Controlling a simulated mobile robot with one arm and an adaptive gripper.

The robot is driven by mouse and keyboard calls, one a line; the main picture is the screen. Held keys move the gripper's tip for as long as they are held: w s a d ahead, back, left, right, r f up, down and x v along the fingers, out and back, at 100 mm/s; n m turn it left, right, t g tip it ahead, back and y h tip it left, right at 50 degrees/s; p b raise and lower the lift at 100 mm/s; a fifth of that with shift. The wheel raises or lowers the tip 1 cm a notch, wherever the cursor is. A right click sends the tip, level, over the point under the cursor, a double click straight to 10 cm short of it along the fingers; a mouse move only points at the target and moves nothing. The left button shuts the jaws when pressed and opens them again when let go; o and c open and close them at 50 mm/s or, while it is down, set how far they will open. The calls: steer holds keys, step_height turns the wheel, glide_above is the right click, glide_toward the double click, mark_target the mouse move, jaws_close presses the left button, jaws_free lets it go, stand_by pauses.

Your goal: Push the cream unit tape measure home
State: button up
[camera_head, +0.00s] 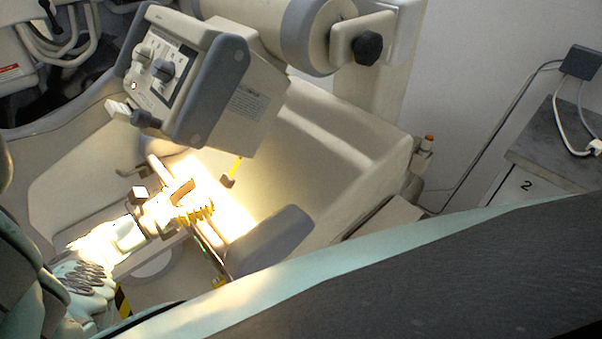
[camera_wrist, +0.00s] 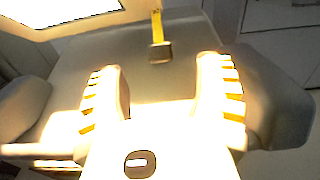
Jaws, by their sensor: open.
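The cream unit (camera_head: 215,85) is a box-shaped head with grey side grips and a knobbed panel, tilted at the upper left of the head view. A short yellow tape (camera_head: 238,163) hangs from its underside and ends in a brownish tab (camera_head: 228,181). In the wrist view the yellow tape (camera_wrist: 157,26) comes down from the top edge, with its tab (camera_wrist: 160,52) ahead of my fingers and between them in the picture. My gripper (camera_head: 194,199) is open and empty, below and left of the tab. Its two spread, ridged fingers (camera_wrist: 160,95) show in the wrist view, apart from the tab.
A thick cream arm (camera_head: 300,35) with a black knob carries the unit. A grey padded part (camera_head: 268,240) lies right of my gripper. A pale-edged dark cover (camera_head: 430,265) fills the lower right. Strong light washes out surfaces around my gripper. A numbered cabinet (camera_head: 550,165) stands far right.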

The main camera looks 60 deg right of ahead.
steer(key=v, duration=0.5)
steer(key=shift+o, duration=0.4)
